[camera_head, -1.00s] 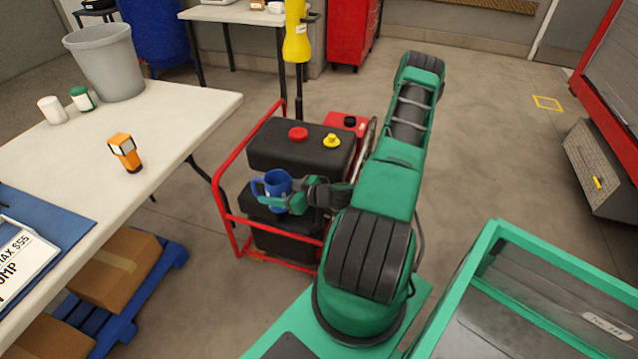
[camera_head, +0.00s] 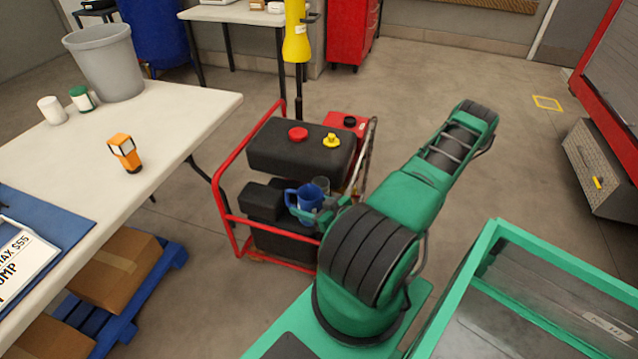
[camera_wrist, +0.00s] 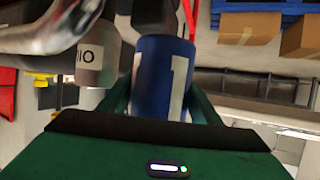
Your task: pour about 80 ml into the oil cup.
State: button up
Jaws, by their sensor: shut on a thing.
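My gripper (camera_wrist: 165,105) is shut on the blue jug (camera_wrist: 163,72), which has a white "1" on its side. In the head view the blue jug (camera_head: 305,197) is held over the lower part of the red-framed machine and looks roughly upright. The oil cup (camera_wrist: 97,55), greyish with an upside-down "OIL" label, shows beside the jug in the wrist view. In the head view a grey cup (camera_head: 321,184) shows just behind and right of the jug, partly hidden by it. No liquid shows in either view.
The machine's black tank (camera_head: 300,150) with red and yellow caps rises behind the jug. Its red frame (camera_head: 228,170) surrounds the area. A white table (camera_head: 170,125) with a bin (camera_head: 105,65) stands left. Open floor lies right of my arm.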

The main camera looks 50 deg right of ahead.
aim_at(309, 187)
jog(key=shift+r, duration=0.1)
jog(key=shift+d+r+m+g+y, duration=0.15)
jog(key=shift+d+m+g+y, duration=0.15)
jog(key=shift+m, duration=0.2)
jog(key=r, duration=0.1)
jog(key=r+m+y, duration=0.1)
jog(key=r+g, duration=0.1)
jog(key=shift+w+d+r+p, duration=0.15)
jog(key=shift+d+p, duration=0.15)
jog(key=r+m+y, duration=0.1)
jog(key=d+m+y, duration=0.1)
jog(key=r+m+g+y, duration=0.1)
jog(key=shift+w+d+r, duration=0.3)
jog(key=shift+r, duration=0.05)
jog(key=shift+a+f+m+g+y+p, duration=0.2)
jog(key=shift+f+m+g+y+p, duration=0.25)
jog(key=shift+m+y, duration=0.45)
jog(key=shift+f+m+y+p, duration=0.3)
jog(key=shift+m+y+p, duration=0.5)
jog(key=shift+p, duration=0.05)
jog(key=shift+s+r+m+g+y+p, duration=0.1)
jog(key=shift+r+m+g+y+p, duration=0.15)
jog(key=shift+r+m+y+p, duration=0.45)
dwell(2.0)
jog(key=shift+f+p, duration=0.2)
jog(key=shift+p, duration=0.25)
dwell(0.3)
